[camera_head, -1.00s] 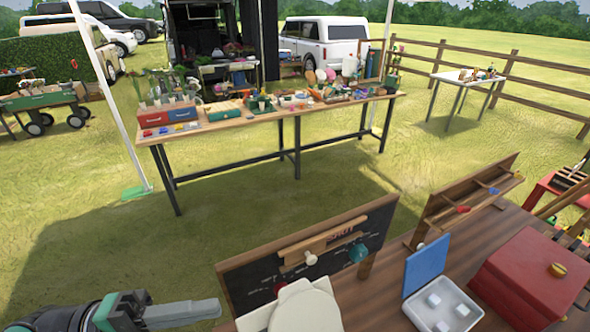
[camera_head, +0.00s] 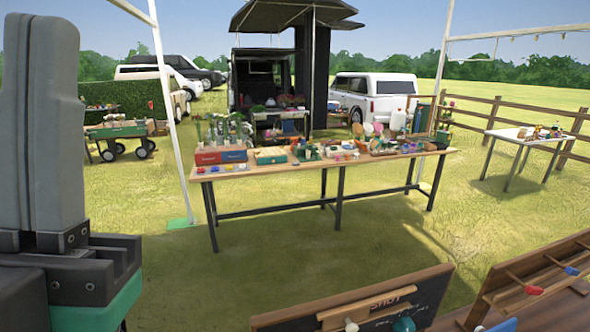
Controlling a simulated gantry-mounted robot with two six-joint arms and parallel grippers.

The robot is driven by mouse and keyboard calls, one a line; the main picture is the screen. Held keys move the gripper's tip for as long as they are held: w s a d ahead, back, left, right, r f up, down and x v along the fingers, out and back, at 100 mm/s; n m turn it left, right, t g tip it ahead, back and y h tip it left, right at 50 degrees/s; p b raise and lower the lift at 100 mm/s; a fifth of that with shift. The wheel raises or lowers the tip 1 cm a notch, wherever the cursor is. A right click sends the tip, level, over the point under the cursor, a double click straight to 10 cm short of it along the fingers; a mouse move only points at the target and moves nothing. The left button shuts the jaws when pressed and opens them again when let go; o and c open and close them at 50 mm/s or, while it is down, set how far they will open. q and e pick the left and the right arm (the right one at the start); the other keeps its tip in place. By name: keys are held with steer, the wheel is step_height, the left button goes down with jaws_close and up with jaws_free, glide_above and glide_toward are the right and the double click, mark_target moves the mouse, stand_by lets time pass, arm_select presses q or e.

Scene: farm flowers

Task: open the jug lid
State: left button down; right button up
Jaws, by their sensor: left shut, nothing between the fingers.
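My left gripper (camera_head: 55,40) stands large and close at the left edge, its grey fingers upright and pressed together with nothing between them. No jug or jug lid that I can make out is near it. The near table shows only as a strip at the bottom right, with most of its top below the picture. My right gripper is not in view.
A chalkboard sign (camera_head: 425,300) with a wooden strip and a wooden rack (camera_head: 540,275) with red and blue pieces stand at the near table's edge. Beyond open grass is a long stall table (camera_head: 265,168) of goods. A white table (camera_head: 520,137) stands at right.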

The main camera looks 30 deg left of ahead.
arm_select(q)
steer(key=w+d+f+n+g+h, duration=0.2)
steer(key=w+f+g+h, duration=0.2)
steer(key=w+h, duration=0.3)
step_height(320, 180, up, 31)
steer(key=w+n+p, duration=0.1)
steer(key=p, duration=3.1)
steer(key=shift+g, duration=0.3)
steer(key=c, duration=1.3)
jaws_free()
steer(key=shift+f, duration=0.1)
steer(key=o, duration=0.3)
